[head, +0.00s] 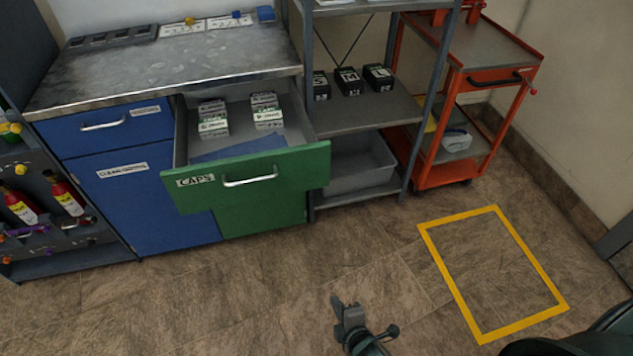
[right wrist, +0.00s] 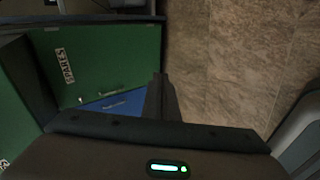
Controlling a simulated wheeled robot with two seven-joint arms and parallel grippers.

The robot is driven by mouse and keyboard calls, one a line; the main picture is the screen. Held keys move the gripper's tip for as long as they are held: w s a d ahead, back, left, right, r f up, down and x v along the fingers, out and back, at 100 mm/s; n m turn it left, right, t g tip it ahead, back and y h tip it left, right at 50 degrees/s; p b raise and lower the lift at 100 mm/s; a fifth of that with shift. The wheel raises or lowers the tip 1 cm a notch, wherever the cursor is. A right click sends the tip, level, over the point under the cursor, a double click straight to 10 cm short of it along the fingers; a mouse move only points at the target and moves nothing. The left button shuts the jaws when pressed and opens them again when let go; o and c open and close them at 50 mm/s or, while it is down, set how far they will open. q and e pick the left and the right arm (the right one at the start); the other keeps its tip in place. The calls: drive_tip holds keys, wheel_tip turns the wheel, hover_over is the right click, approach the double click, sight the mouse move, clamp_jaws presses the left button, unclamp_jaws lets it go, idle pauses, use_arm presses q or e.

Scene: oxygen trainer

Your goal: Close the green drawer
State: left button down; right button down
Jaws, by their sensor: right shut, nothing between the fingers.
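The green drawer (head: 290,166), labelled CAPS, is pulled out from the counter unit in the head view. It has a silver bar handle (head: 250,181), and small labelled boxes (head: 268,117) stand inside it. My right gripper (head: 345,304) is low in the head view, over the floor, in front of and to the right of the drawer, apart from it. It is shut and empty. In the right wrist view its fingers (right wrist: 160,88) show closed together, with a labelled green panel (right wrist: 105,60) to their left. My left gripper is not in view.
A grey shelf rack (head: 375,112) with black boxes stands right of the drawer, and an orange cart (head: 475,75) stands beyond it. A blue cabinet (head: 140,200) adjoins on the left. The floor in front is clear, with a yellow outlined rectangle (head: 457,283) at right.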

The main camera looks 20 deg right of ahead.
sight(314, 171)
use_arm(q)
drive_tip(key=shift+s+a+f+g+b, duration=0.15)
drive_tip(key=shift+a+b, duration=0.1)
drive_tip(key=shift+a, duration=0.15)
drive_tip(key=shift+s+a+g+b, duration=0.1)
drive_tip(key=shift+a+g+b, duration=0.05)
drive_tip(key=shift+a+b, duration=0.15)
use_arm(e)
drive_tip(key=w+r+n+t, duration=0.3)
drive_tip(key=r+n, duration=0.6)
drive_tip(key=r, duration=0.6)
drive_tip(key=w+r+n+t+h, duration=0.1)
drive_tip(key=w+r+n+t, duration=0.2)
drive_tip(key=r+n, duration=0.6)
wheel_tip(314, 171, up, 6)
drive_tip(key=shift+w+f+n+t, duration=0.15)
drive_tip(key=shift+w+n+t, duration=0.1)
drive_tip(key=shift+n+t, duration=0.25)
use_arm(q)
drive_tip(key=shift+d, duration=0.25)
use_arm(e)
drive_tip(key=shift+w+a, duration=0.1)
drive_tip(key=shift+w, duration=0.05)
